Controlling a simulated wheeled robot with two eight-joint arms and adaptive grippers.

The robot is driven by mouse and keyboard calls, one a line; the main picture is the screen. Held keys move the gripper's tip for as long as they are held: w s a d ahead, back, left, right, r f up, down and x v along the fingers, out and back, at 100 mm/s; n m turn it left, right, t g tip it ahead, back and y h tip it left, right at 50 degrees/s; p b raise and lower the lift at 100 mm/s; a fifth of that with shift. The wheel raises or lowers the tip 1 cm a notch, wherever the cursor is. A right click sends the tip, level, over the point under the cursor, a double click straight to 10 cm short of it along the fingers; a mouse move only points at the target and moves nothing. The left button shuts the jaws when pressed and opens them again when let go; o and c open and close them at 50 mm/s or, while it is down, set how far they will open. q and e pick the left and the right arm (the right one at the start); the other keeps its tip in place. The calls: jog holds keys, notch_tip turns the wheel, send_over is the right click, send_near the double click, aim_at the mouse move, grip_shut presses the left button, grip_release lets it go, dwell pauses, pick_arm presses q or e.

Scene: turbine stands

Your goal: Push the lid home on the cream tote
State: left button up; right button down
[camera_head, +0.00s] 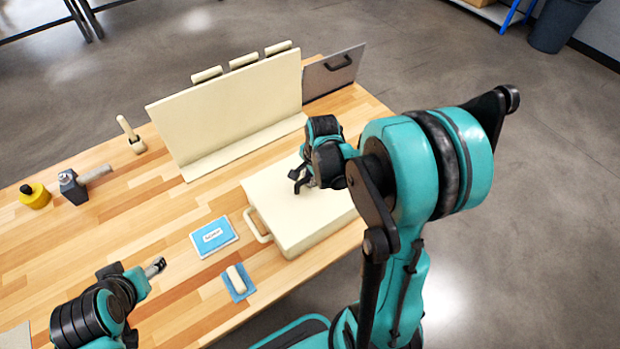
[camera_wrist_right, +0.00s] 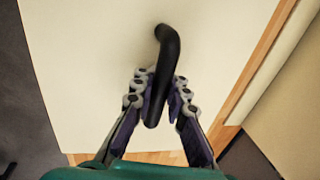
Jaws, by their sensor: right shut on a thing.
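The cream tote (camera_head: 322,236) stands on the wooden table at the front right, with a loop handle on its left side. Its cream lid (camera_head: 270,192) lies over the top; I cannot tell whether any gap is left around its rim. My right gripper (camera_head: 302,181) is over the lid, its fingers closed around a black bar handle. In the right wrist view the handle (camera_wrist_right: 168,50) stands on the cream lid (camera_wrist_right: 90,60), between the fingertips (camera_wrist_right: 158,92). My left gripper (camera_head: 155,267) is at the lower left, away from the tote; its jaw state is unclear.
A cream upright board (camera_head: 235,105) stands behind the tote, with a grey panel (camera_head: 335,72) beside it. A blue-and-white box (camera_head: 214,237) and a blue pad with a cream block (camera_head: 240,283) lie left of the tote.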

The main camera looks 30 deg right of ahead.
aim_at(313, 188)
jog(key=shift+s+f, duration=0.1)
jog(key=shift+s, duration=0.1)
jog(key=c, duration=1.3)
grip_release()
jog(key=shift+w, duration=0.1)
jog(key=shift+s+d+r+p, duration=0.1)
jog(key=shift+s+r+p, duration=0.15)
jog(key=shift+r+p, duration=0.8)
jog(key=shift+s+a+r+p, duration=0.1)
jog(key=shift+s+r+p, duration=0.1)
jog(key=shift+r+p, duration=0.85)
jog(key=shift+s+d+r+p, duration=0.1)
jog(key=shift+s+r+p, duration=0.35)
jog(key=shift+r, duration=1.05)
jog(key=shift+w, duration=0.2)
jog(key=shift+f, duration=0.1)
